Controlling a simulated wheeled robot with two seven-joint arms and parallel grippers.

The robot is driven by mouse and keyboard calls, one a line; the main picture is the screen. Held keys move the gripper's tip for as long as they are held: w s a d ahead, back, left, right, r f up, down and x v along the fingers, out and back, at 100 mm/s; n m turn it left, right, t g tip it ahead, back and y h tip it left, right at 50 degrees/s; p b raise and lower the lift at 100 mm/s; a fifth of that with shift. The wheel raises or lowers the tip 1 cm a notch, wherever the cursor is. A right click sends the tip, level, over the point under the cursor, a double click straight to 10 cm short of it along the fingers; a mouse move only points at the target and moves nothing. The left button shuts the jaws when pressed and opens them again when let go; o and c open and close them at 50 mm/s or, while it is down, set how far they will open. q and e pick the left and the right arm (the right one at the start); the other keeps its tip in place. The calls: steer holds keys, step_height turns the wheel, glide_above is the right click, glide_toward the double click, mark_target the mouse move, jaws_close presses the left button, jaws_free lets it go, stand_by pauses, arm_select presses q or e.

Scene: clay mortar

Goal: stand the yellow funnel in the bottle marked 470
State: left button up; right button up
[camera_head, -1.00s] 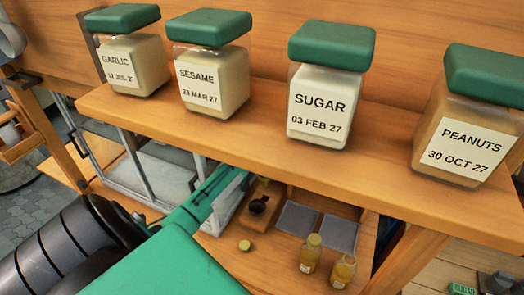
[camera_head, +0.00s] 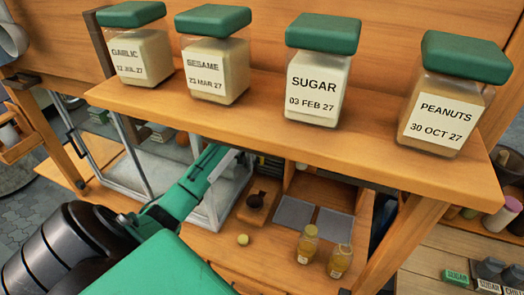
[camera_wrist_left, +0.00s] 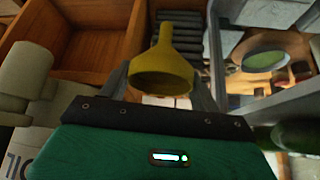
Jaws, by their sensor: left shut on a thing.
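The yellow funnel (camera_wrist_left: 165,62) is in the left wrist view, wide mouth toward the camera and narrow spout pointing away. My left gripper (camera_wrist_left: 162,84) is shut on it, with a grey finger on each side. In the head view my left arm reaches under the shelf, and its fingers and the funnel are hidden there. Two small glass bottles with yellowish contents, a left one (camera_head: 307,246) and a right one (camera_head: 340,262), stand on the bench at lower centre. Their labels are too small to read, so I cannot tell which is 470. My right gripper is not in view.
A wooden shelf (camera_head: 300,127) with several green-lidded jars overhangs the bench. A dark object on a wooden block (camera_head: 253,214), two grey mats (camera_head: 293,212) and a small yellow round thing (camera_head: 243,240) are near the bottles. A metal-framed case (camera_head: 205,218) stands left.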

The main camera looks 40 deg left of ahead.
arm_select(q)
steer(key=shift+r, duration=1.3)
